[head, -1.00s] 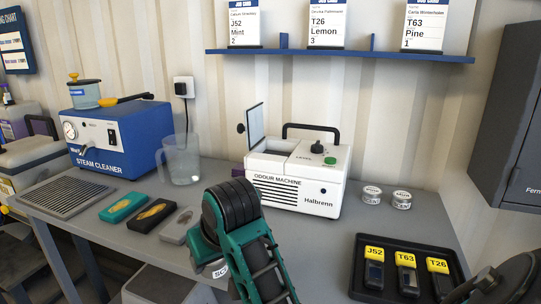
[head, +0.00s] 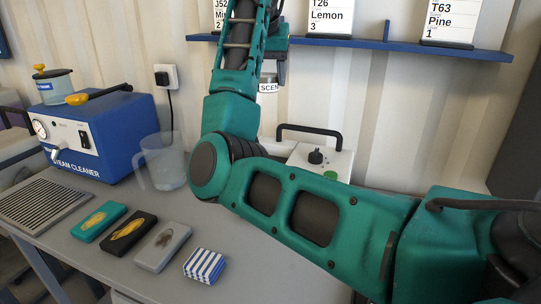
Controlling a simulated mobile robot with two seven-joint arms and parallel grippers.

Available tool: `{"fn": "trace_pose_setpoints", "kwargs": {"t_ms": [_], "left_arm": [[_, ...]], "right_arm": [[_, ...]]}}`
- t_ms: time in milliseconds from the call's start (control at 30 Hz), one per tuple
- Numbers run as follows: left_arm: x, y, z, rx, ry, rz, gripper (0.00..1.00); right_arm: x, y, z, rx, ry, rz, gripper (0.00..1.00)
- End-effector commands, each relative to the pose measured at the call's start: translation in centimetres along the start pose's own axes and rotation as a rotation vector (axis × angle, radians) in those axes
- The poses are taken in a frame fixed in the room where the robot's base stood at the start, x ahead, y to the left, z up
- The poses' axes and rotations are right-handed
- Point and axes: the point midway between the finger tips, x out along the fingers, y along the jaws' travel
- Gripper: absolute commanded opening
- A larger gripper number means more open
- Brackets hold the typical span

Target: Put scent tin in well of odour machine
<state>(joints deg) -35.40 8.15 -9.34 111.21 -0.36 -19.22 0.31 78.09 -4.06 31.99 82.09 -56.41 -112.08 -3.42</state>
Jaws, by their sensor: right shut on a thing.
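The tin hangs in the air, in the picture above and left of the odour machine (head: 338,163). Only the white machine's top right part, black handle, black knob and green button show. My right arm covers its front, and its well and raised lid are hidden. My left gripper is out of view.
A clear jug (head: 163,163) and a blue steam cleaner (head: 97,130) stand left of my arm. Teal (head: 99,222), black (head: 130,232) and grey (head: 162,246) blocks and a striped cloth (head: 204,265) lie in front. A blue shelf (head: 400,44) is above.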

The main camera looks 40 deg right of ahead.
Motion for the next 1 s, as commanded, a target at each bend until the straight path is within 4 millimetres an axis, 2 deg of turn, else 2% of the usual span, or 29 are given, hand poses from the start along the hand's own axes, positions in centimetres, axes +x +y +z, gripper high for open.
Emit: {"fn": "trace_pose_setpoints", "kwargs": {"t_ms": [67,167,500,700,1000], "left_arm": [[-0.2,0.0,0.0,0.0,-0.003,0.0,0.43],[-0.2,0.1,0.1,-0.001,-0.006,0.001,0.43],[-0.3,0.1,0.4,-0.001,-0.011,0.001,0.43],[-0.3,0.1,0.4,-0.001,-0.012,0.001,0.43],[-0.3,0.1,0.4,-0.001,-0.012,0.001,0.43]], "right_arm": [[-0.4,0.1,-0.3,0.002,-0.001,0.001,0.27],[0.4,0.1,0.1,0.003,-0.002,0.005,0.27],[8.0,0.2,4.5,0.003,-0.003,0.005,0.27],[11.7,0.2,6.7,0.004,-0.001,0.004,0.27],[13.9,0.1,7.9,0.003,-0.001,0.004,0.27]]}}
